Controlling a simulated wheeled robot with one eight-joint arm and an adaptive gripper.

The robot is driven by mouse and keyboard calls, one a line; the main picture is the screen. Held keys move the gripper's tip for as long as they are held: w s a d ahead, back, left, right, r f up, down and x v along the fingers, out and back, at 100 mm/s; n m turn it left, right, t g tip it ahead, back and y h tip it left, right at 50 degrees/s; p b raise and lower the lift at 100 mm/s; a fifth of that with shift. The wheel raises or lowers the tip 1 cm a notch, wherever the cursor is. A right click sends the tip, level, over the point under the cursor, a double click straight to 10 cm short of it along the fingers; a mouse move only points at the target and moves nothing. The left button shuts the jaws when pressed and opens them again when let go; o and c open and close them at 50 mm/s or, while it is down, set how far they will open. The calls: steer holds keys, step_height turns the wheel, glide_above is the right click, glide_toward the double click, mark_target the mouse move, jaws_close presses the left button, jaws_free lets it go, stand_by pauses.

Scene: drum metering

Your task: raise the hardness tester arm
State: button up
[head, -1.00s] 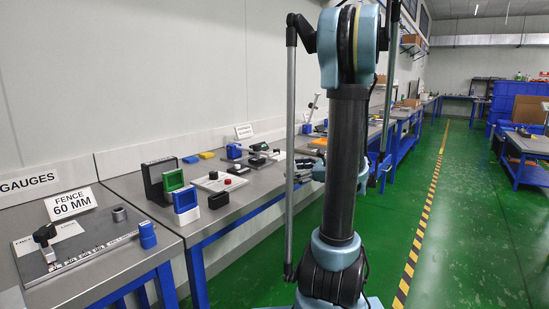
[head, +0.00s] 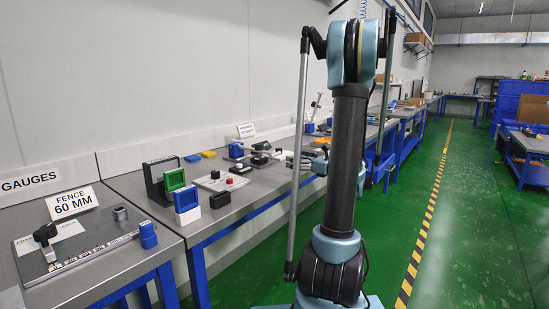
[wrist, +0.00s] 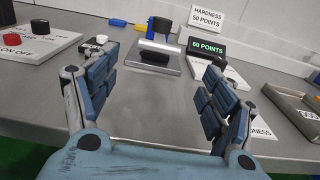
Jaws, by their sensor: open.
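The hardness tester (wrist: 158,30) stands ahead in the wrist view. It shows a blue upright, a pale horizontal bar that looks like its arm, and a dark rounded piece below, on a grey base plate. The bar lies low over the dark piece; any gap between them is unclear. A black display (wrist: 207,49) beside it reads 60 POINTS, and a sign (wrist: 206,18) reads HARDNESS 50 POINTS. My gripper (wrist: 163,68) is open and empty, its blue fingers spread wide, on the near side of the tester.
A white panel with red and black knobs (wrist: 28,40) lies at the left in the wrist view. A grey tray (wrist: 297,110) lies at the right. Bare bench top (wrist: 150,110) lies between my fingers. The head view shows clear green floor (head: 470,230) at the right.

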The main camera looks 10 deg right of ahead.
mark_target(277, 154)
steer(key=x, duration=1.1)
steer(key=shift+w+a, duration=0.2)
steer(key=c, duration=1.5)
steer(key=shift+a+r, duration=0.1)
steer(key=shift+r, duration=0.1)
